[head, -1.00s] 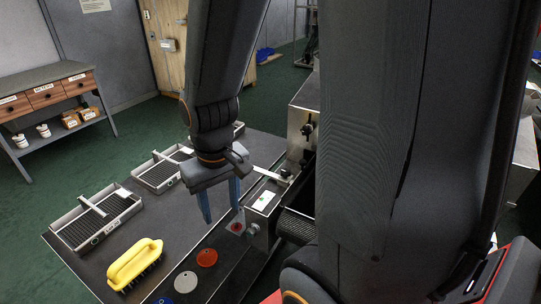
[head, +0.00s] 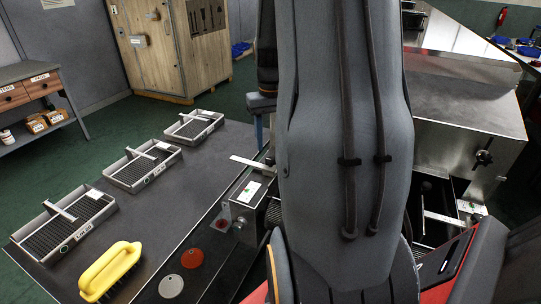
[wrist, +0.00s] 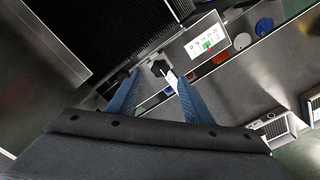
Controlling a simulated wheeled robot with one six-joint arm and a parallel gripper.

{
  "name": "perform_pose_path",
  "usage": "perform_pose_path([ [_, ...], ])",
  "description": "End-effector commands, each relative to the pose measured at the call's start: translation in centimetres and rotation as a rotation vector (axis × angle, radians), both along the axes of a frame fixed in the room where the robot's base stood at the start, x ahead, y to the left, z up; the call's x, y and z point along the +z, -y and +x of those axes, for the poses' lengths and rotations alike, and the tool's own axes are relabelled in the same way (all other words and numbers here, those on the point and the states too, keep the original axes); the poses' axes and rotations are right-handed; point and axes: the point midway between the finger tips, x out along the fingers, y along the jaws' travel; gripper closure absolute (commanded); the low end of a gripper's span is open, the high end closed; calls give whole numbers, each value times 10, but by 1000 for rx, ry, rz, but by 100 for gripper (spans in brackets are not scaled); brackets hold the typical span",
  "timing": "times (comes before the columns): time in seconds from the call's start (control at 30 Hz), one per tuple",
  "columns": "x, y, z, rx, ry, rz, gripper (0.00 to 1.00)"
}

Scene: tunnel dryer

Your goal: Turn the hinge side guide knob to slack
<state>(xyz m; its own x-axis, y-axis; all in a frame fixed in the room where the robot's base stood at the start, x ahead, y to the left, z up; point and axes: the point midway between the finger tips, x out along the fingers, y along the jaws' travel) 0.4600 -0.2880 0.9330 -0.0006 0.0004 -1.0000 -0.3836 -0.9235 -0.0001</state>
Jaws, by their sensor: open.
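A black knob (wrist: 158,68) with a pale strip beside it shows in the wrist view, between and just beyond the tips of my gripper (wrist: 157,84). The gripper is open, its blue fingers apart on either side; I cannot tell whether they touch the knob. A white scale plate (wrist: 207,40) with a green mark lies right of the knob; it also shows in the head view (head: 249,191). In the head view my arm hides the knob and most of the gripper. A second black knob (head: 484,157) sits on the steel housing at right. No label shows which is hinge side.
A dark table (head: 135,220) holds several wire-bottomed trays (head: 66,222), a yellow brush (head: 110,270), and red (head: 192,257) and grey discs (head: 171,286). A steel housing (head: 470,85) stands at right. A black ribbed belt (wrist: 105,30) runs beside the knob.

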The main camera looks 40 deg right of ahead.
Motion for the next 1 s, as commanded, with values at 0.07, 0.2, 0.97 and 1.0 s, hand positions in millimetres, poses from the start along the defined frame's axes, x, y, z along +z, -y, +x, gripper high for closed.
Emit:
perform_pose_path([
  [0.07,-13,-1,-1,0,-3,2,54],
  [0.2,-35,-1,-1,0,-3,2,54],
  [0.97,-58,-1,0,1,1,0,91],
  [1.0,-58,-1,0,1,1,0,95],
])
